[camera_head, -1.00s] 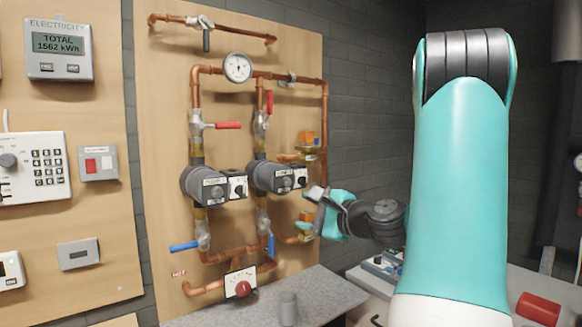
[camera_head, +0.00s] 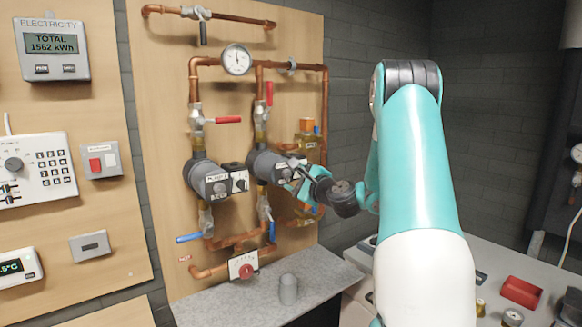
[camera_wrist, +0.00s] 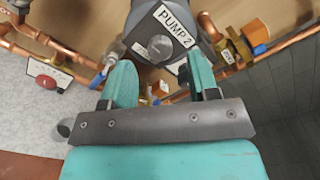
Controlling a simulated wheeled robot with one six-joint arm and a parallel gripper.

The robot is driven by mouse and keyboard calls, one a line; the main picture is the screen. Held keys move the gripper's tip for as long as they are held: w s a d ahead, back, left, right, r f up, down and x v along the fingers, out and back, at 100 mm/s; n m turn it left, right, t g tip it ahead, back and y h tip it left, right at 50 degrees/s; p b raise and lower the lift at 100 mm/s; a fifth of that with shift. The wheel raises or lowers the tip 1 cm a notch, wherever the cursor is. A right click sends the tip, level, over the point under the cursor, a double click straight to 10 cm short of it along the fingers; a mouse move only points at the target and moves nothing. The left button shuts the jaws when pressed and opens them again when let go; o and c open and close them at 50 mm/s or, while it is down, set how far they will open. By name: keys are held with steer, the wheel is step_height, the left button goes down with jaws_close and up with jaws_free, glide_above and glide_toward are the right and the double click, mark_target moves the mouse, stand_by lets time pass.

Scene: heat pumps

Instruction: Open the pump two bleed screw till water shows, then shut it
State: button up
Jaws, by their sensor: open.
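Pump two (camera_head: 266,163) is the right of two dark grey pumps on the wooden board. In the wrist view its face carries a "PUMP 2" label (camera_wrist: 174,35). A round grey bleed screw (camera_wrist: 160,46) sits in the middle of that face. My gripper (camera_wrist: 162,66) is open and empty. Its two teal fingers lie to either side of the screw, with the tips short of it or near it; I cannot tell whether they touch. In the head view my gripper (camera_head: 294,177) is in front of pump two and covers part of its face. I see no water.
Pump one (camera_head: 208,178) is close on the left. Copper pipes (camera_head: 325,110), red-handled valves (camera_head: 228,120) and blue-handled valves (camera_head: 189,238) surround the pumps. A grey cup (camera_head: 288,289) stands on the shelf (camera_head: 225,305) below.

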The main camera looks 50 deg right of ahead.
mark_target(286, 174)
steer(key=shift+p+x, duration=0.4)
steer(key=shift+x, duration=1)
steer(key=c, duration=0.9)
steer(key=shift+c, duration=0.2)
steer(key=shift+b, duration=0.3)
